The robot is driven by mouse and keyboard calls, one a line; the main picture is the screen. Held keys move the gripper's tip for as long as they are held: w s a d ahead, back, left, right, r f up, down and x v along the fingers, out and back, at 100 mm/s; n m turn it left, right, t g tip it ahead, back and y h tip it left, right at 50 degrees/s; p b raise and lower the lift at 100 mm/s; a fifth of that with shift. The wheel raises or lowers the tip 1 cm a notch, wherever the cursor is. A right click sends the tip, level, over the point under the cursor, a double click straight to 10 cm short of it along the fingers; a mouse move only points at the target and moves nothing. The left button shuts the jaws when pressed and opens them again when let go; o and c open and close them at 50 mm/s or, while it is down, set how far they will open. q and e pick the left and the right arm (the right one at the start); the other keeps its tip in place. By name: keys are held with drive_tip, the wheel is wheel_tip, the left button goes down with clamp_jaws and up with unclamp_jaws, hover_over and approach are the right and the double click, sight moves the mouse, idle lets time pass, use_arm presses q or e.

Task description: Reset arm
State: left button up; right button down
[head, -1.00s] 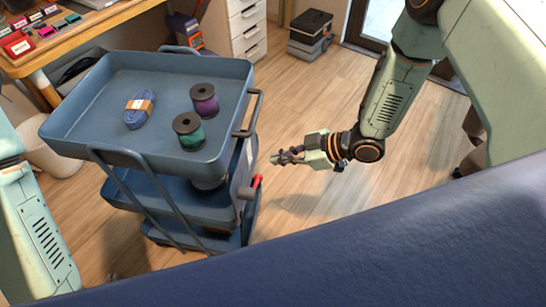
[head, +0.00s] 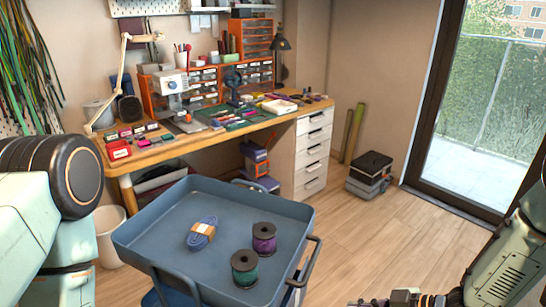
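My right gripper (head: 368,302) shows only at the bottom edge of the head view, right of the blue cart and cut off by the frame. Its fingers are too cropped to tell open from shut. My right arm comes in from the lower right corner. My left arm shows at the left edge as a large pale link with a dark round joint. My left gripper is out of view.
A blue cart (head: 170,225) holds a bundle of blue cord (head: 203,230), a green spool (head: 245,270) and a purple spool (head: 264,238). A cluttered wooden workbench (head: 160,153) stands behind. Stacked boxes (head: 370,170) sit near the glass door. Floor right of the cart is clear.

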drive_tip(key=s+f+m+g+h, duration=0.2)
drive_tip(key=s+m+h, duration=0.1)
drive_tip(key=s, duration=0.5)
drive_tip(key=s+d+f+m+g+h, duration=0.1)
drive_tip(key=s+f+m+g+h, duration=0.1)
drive_tip(key=s+m, duration=0.3)
drive_tip(key=s+f+m+g+h, duration=0.1)
drive_tip(key=s+m+h, duration=0.3)
drive_tip(key=s, duration=0.9)
drive_tip(key=shift+s+d+f+g, duration=0.25)
drive_tip(key=shift+f+g, duration=0.15)
drive_tip(key=shift+g, duration=0.3)
